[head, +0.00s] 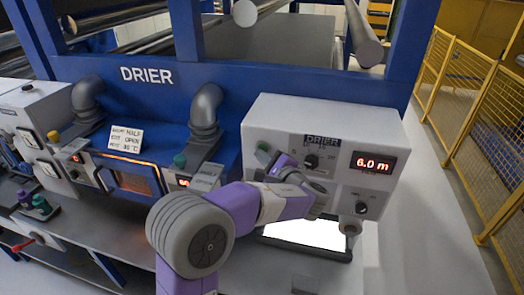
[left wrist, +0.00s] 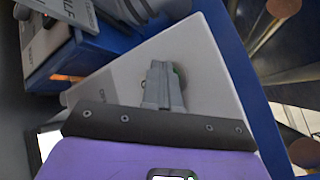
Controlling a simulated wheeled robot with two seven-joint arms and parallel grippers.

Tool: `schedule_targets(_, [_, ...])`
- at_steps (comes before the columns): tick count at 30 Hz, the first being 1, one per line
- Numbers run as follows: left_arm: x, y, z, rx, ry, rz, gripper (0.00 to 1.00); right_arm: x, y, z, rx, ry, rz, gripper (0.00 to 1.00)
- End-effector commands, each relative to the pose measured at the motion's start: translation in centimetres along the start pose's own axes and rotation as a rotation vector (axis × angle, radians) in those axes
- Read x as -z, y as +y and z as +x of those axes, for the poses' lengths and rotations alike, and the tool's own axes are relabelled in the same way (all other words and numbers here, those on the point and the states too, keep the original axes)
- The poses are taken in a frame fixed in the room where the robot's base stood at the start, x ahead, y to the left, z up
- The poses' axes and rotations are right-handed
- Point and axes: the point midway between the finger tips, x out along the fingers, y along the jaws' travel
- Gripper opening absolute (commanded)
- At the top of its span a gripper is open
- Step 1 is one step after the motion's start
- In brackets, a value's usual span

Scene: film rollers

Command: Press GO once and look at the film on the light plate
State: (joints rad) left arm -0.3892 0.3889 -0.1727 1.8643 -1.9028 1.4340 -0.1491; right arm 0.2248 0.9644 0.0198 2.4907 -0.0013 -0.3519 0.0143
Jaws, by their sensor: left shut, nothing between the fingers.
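The drier control box (head: 262,118) is pale grey, with a dial (head: 311,162) and a red display (head: 372,163) reading 6.0 m. The light plate (head: 305,233) glows white below the box, partly behind my arm. No film is distinguishable on it.
A dark knob (head: 361,207) is at the box's lower right. A yellow mesh fence (head: 455,100) stands at the right, beside open floor.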

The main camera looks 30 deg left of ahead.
Motion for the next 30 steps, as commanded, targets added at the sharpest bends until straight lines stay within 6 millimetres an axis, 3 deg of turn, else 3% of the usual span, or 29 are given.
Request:
schedule_targets(17, [0.1,-0.1,0.2,0.001,0.0,0.0,0.0,0.0,0.0,0.0,0.0,0.0,0.0,0.69])
schedule_targets(30, [-0.7,0.8,-1.0,0.001,0.001,0.001,0.0,0.0,0.3,0.8,0.0,0.0,0.0,0.69])
